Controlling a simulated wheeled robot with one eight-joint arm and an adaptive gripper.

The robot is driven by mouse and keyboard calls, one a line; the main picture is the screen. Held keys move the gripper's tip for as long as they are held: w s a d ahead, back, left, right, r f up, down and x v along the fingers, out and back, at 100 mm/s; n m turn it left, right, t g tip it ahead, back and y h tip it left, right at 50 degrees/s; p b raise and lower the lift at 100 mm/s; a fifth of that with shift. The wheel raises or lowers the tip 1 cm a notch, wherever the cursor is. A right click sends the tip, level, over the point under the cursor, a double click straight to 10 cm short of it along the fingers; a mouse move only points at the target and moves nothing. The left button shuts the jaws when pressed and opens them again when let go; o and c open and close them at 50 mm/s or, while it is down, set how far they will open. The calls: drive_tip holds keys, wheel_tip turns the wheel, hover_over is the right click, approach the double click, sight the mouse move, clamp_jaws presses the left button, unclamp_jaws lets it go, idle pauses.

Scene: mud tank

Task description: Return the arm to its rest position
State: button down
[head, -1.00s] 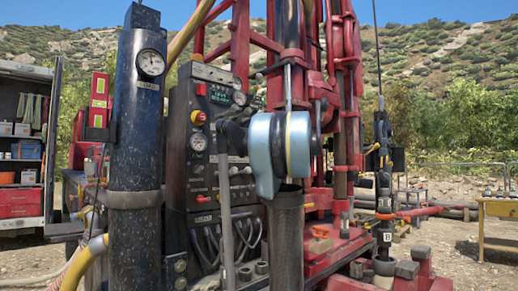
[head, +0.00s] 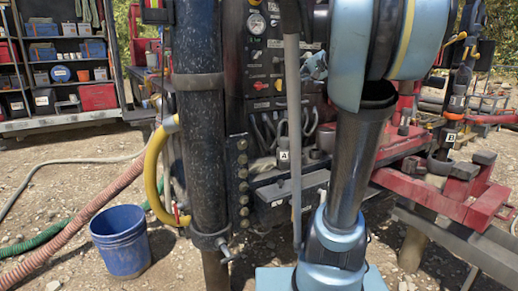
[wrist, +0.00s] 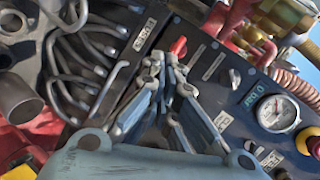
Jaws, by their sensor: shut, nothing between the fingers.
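My gripper (wrist: 165,68) is shut and empty in the wrist view, its fingertips together in front of the dark control panel (wrist: 215,75). A red-handled lever (wrist: 178,46) shows just past the fingertips; I cannot tell whether they touch it. In the head view my gripper (head: 315,66) is small and partly hidden behind my raised arm. My blue-grey and black arm stands upright at right of centre and covers part of the panel.
A black cylinder (head: 203,130) stands left of the panel, with a yellow hose (head: 152,170) beside it. A blue bucket (head: 120,242) and hoses lie on gravel at left. A tool shelf (head: 70,118) is behind. Red rig parts (head: 440,190) stand at right.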

drive_tip(key=s+a+f+n+g+h, duration=0.2)
drive_tip(key=s+a+f+g, duration=0.1)
drive_tip(key=s+f, duration=0.85)
drive_tip(key=s+d+f+n+g+h, duration=0.2)
drive_tip(key=s+f, duration=0.7)
drive_tip(key=f, duration=0.5)
drive_tip(key=s+d+f+n+g+h, duration=0.2)
drive_tip(key=s+d+f+h, duration=0.2)
drive_tip(key=s+f, duration=0.6)
wheel_tip(320, 180, down, 4)
drive_tip(key=shift+s+d+h, duration=0.2)
drive_tip(key=shift+d+h, duration=0.2)
drive_tip(key=shift+d, duration=0.55)
drive_tip(key=shift+w+f, duration=0.2)
drive_tip(key=shift+w, duration=0.3)
